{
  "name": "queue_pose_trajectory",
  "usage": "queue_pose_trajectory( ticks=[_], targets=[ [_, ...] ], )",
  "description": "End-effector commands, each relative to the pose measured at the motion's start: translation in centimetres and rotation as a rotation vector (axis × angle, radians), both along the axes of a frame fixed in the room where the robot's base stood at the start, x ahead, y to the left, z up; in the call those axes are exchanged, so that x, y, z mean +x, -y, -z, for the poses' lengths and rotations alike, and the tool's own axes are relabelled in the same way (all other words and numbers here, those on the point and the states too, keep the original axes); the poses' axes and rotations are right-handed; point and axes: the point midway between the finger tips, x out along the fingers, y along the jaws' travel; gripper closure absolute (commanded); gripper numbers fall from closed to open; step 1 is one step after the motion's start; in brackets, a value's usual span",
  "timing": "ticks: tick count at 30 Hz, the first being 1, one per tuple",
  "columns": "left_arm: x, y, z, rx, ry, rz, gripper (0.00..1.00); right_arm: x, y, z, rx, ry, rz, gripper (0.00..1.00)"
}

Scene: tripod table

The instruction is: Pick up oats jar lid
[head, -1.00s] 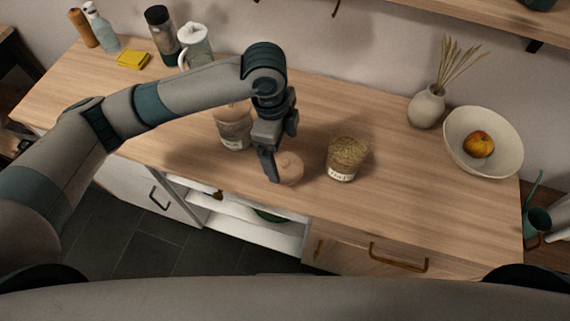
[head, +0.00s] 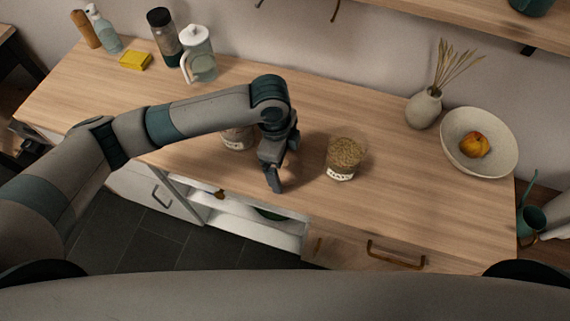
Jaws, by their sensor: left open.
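The oats jar (head: 345,158) stands open on the wooden counter, full of oats, with a white label at its front. My left gripper (head: 274,181) is open and points down, low over the counter's front part, left of the oats jar. The round wooden lid is not visible now. It may be hidden behind my left gripper, which covers about the place where it lay. My right gripper is not in view.
Another labelled jar (head: 238,138) is partly hidden behind my left arm. A white-lidded pitcher (head: 199,58), dark bottle (head: 163,36) and yellow sponge (head: 135,61) stand at the back left. A vase (head: 424,108) and fruit bowl (head: 500,160) are on the right. The counter (head: 420,205) is clear right of the oats jar.

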Motion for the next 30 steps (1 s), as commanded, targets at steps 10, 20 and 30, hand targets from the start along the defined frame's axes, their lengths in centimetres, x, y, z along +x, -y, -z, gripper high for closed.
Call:
queue_pose_trajectory(
  ticks=[10,20,30],
  targets=[
    [0.0,0.03,0.03,0.0,0.0,0.0,0.07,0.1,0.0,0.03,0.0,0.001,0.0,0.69],
    [0.0,0.02,0.01,0.0,0.0,0.0,0.51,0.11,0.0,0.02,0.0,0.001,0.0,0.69],
    [0.02,0.06,-0.32,-0.002,0.0,0.0,0.51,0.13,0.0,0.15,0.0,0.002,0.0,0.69]
  ],
)
